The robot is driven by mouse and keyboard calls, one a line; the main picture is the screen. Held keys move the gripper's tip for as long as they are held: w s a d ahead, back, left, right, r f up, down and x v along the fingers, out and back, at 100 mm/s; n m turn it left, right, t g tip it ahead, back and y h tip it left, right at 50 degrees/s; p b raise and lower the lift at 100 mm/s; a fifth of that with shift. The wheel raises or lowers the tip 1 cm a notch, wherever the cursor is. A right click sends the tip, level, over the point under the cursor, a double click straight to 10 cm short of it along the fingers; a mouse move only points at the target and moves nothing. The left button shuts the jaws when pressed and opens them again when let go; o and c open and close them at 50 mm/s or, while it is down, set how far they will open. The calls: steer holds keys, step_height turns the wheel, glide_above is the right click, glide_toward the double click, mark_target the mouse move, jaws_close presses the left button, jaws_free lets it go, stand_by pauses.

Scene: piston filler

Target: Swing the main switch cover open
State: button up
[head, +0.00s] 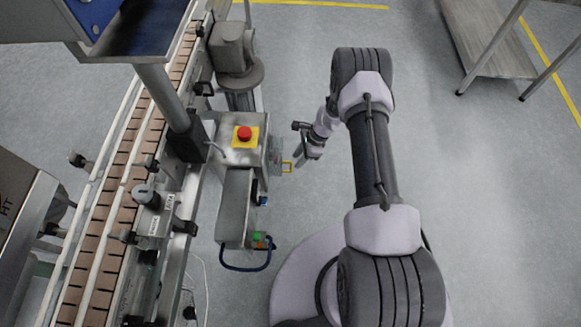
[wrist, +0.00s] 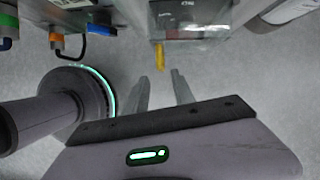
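The main switch cover (head: 275,150) is a clear box on the right side of the steel control cabinet (head: 240,138). It shows at the top of the wrist view (wrist: 190,24). A yellow piece (head: 287,167), which looks like its handle, sticks out from it towards my gripper, and it also shows in the wrist view (wrist: 159,55). My gripper (head: 299,160) is just right of the yellow piece. In the wrist view its two fingers (wrist: 161,77) are apart with nothing between them, and the yellow tip is just ahead of the gap. I cannot tell whether they touch.
A red emergency button (head: 243,133) on a yellow plate sits on top of the cabinet. Cable connectors (wrist: 57,42) hang left of the cover. A conveyor (head: 115,190) runs along the left.

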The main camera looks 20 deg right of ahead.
mark_target(291, 170)
steer(key=b+x, duration=0.2)
steer(key=x, duration=0.5)
steer(key=shift+w, duration=0.15)
steer(key=shift+r, duration=0.1)
steer(key=shift+a, duration=0.1)
jaws_close()
stand_by(0.9)
